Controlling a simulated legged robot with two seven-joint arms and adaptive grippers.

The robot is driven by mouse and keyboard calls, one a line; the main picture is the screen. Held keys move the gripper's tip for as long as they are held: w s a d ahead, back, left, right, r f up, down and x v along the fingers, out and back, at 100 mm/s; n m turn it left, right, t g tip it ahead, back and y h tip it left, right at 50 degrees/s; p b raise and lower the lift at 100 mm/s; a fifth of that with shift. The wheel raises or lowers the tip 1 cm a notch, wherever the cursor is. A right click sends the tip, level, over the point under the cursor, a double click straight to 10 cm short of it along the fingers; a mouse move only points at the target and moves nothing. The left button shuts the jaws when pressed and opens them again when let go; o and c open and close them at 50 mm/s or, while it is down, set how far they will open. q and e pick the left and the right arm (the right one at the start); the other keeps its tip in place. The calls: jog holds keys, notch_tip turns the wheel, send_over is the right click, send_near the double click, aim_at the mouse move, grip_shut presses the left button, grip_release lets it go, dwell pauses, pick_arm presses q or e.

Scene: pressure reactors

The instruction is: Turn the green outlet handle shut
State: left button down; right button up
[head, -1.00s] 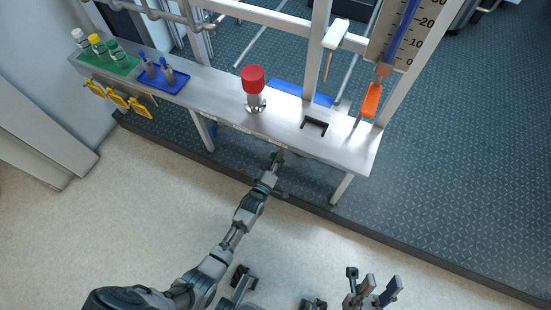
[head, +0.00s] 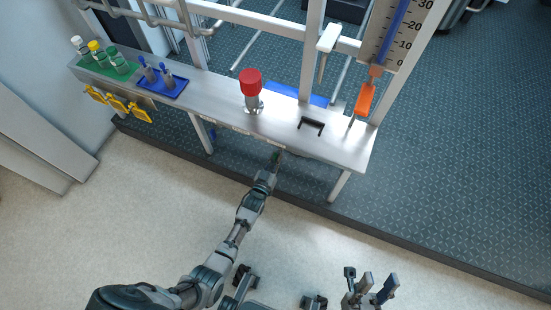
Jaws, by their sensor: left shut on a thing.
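The green outlet handle (head: 277,154) shows as a small dark green patch just below the front edge of the bench. My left gripper (head: 273,163) reaches up to it from below and is shut on it. The fingers and the bench edge hide most of the handle, so its exact angle cannot be told. My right gripper (head: 371,284) is at the bottom right, away from the bench, with its fingers apart and empty.
The metal bench (head: 215,103) carries a red-topped valve (head: 251,84), a black bracket (head: 311,125), a blue tray (head: 163,88) and a green bottle rack (head: 104,66). Yellow tags (head: 118,103) hang at left. An orange handle (head: 364,98) stands at right. The front floor is clear.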

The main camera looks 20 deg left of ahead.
pick_arm(q)
jog(key=shift+s+d+f+m, duration=0.15)
jog(key=shift+f+m, duration=0.2)
jog(key=shift+m, duration=0.65)
jog(key=c, duration=1.2)
grip_release()
jog(key=shift+r, duration=0.15)
jog(key=shift+r, duration=0.1)
